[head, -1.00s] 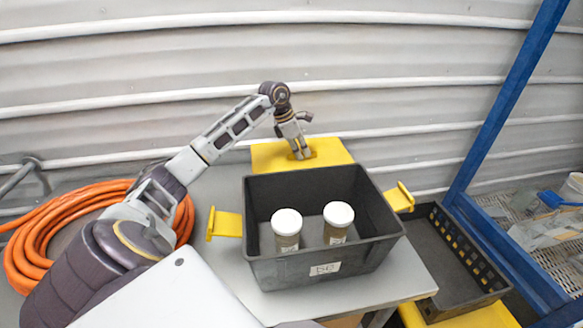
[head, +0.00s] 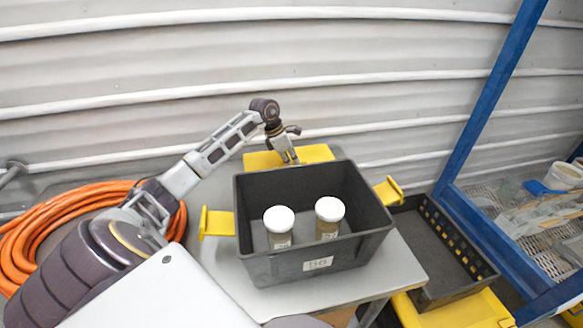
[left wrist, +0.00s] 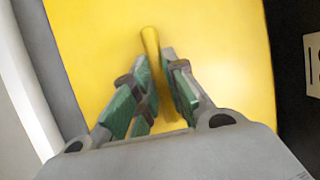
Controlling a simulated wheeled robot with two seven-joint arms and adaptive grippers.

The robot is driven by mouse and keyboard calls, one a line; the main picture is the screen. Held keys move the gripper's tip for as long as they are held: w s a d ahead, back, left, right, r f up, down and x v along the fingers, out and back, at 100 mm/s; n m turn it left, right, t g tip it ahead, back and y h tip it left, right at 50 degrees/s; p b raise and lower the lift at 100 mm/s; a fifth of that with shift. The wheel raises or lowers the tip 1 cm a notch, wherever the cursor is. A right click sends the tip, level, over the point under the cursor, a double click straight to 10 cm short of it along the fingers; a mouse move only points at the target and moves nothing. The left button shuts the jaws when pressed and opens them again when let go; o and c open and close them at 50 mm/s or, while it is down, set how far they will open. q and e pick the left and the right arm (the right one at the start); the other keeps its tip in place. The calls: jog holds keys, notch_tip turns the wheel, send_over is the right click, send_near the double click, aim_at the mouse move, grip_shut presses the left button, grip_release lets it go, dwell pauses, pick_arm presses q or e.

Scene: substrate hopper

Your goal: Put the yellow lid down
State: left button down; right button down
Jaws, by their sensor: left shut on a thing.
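The yellow lid (head: 318,153) is a flat plate behind the dark grey bin (head: 262,265) in the head view, at the back of the grey table. It fills much of the left wrist view (left wrist: 225,60), where its raised handle (left wrist: 150,42) stands between my fingers. My left gripper (head: 290,160) is shut on that handle, and its green-padded fingers also show in the left wrist view (left wrist: 160,95). The bin partly hides the lid's near edge. I cannot tell whether the lid touches the table. My right gripper is not in view.
Two white-capped jars (head: 279,219) stand in the bin, which has yellow side handles (head: 217,223). An orange hose (head: 60,215) lies coiled at the left. A black crate (head: 440,250) and a blue frame (head: 490,95) stand at the right. A corrugated wall is behind.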

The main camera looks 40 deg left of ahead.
pick_arm(q)
jog(key=shift+f, duration=1.45)
jog(key=shift+f, duration=0.15)
jog(key=c, duration=1.4)
grip_release()
jog(key=shift+c, duration=0.2)
jog(key=shift+b+v, duration=0.45)
jog(key=shift+v, duration=5.7)
jog(key=shift+w, duration=0.1)
